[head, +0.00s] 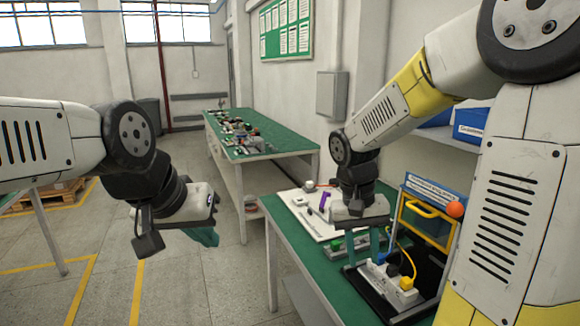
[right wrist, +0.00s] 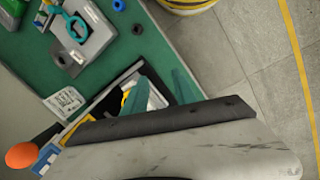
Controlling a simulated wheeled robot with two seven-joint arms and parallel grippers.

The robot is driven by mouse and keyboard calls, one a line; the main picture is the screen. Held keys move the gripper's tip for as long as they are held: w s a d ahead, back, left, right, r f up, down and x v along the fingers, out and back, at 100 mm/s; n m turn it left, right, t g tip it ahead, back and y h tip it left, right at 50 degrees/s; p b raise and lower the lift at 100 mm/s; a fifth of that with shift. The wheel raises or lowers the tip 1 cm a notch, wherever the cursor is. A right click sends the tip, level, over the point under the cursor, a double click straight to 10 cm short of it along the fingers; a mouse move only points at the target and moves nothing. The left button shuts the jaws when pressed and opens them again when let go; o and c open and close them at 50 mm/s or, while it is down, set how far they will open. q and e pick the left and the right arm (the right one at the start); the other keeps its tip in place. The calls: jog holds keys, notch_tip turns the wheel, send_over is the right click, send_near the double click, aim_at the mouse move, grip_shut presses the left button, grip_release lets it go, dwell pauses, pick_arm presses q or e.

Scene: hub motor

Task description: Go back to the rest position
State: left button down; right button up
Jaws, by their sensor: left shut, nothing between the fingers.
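My left gripper (head: 205,237) hangs in free air over the floor at the left of the head view. Its teal fingers are together with nothing between them. My right gripper (head: 362,250) points down over the near green workbench (head: 285,240) in the head view. Its two teal fingers stand apart, and the gap also shows in the right wrist view (right wrist: 158,92). I see nothing held between them. White and yellow parts lie behind the fingers in the wrist view; whether the fingertips touch anything I cannot tell.
A second green bench (head: 270,135) stands behind.

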jog(key=s+a+r+n+t+y, duration=0.1)
jog(key=s+r+t+y, duration=0.3)
jog(key=s+r, duration=0.5)
jog(key=shift+a+r+t, duration=0.3)
jog(key=shift+r+t, duration=0.55)
jog(key=shift+t, duration=0.45)
dwell(0.7)
